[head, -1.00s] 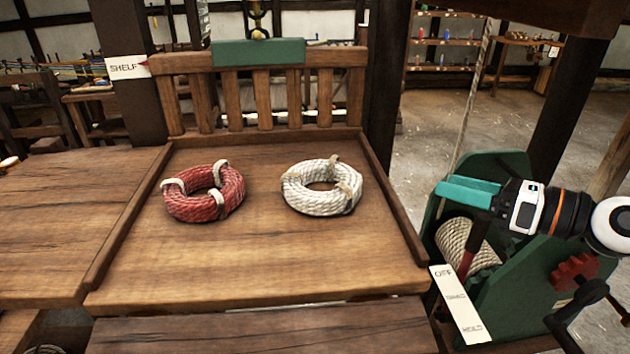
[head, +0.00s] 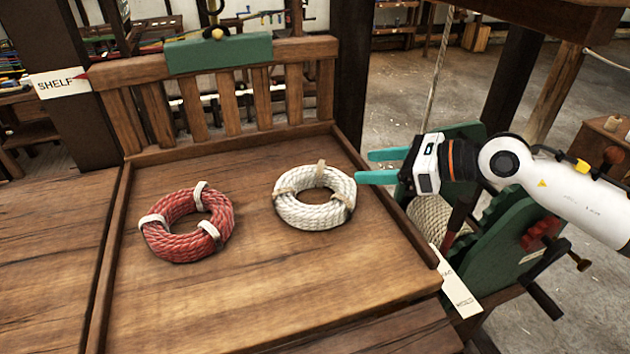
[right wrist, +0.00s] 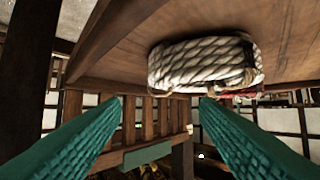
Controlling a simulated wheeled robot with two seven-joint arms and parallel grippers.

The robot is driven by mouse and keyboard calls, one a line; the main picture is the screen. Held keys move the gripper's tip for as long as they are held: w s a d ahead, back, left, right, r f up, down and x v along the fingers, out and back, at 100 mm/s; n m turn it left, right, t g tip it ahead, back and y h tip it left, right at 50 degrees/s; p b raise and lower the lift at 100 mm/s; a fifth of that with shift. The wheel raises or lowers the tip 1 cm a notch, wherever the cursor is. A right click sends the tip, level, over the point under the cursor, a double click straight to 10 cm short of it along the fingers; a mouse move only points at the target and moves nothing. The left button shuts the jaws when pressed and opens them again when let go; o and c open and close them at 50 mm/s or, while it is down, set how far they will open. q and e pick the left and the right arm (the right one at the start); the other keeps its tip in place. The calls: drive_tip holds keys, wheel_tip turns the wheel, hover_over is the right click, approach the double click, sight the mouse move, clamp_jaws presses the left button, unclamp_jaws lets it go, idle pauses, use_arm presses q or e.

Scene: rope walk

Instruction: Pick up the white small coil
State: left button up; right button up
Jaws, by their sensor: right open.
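The white small coil (head: 322,211), a ring of pale rope with tan ties, lies flat on the wooden tray (head: 255,290), right of its middle. My right gripper (head: 368,167) is open and empty, with teal fingers pointing left, just right of the coil and apart from it. In the right wrist view the coil (right wrist: 195,64) shows above and between the two fingers (right wrist: 160,110), beyond their tips. My left gripper is not in view.
A red coil (head: 180,245) with white ties lies left on the same tray. The tray has raised side rims and a slatted back (head: 240,100). A green winch (head: 500,225) with a rope drum stands at the right, under my right arm.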

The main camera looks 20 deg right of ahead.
sight(326, 168)
drive_tip(key=shift+p+x, duration=0.3)
drive_tip(key=shift+x, duration=0.9)
drive_tip(key=shift+w+a, duration=0.1)
drive_tip(key=shift+a, duration=0.15)
drive_tip(key=p+x, duration=0.2)
drive_tip(key=x, duration=0.2)
drive_tip(key=shift+w+a, duration=0.1)
drive_tip(key=shift+w, duration=0.1)
drive_tip(key=shift+w+a+f, duration=0.1)
drive_tip(key=shift+a+f, duration=0.05)
drive_tip(key=shift+f, duration=0.05)
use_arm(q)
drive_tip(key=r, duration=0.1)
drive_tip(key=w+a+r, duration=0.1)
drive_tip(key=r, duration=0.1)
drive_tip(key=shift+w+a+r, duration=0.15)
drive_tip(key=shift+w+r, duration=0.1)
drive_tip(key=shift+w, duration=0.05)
use_arm(e)
drive_tip(key=shift+c, duration=0.9)
drive_tip(key=c, duration=0.9)
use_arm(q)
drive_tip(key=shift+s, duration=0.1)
use_arm(e)
clamp_jaws()
drive_tip(key=shift+r, duration=0.15)
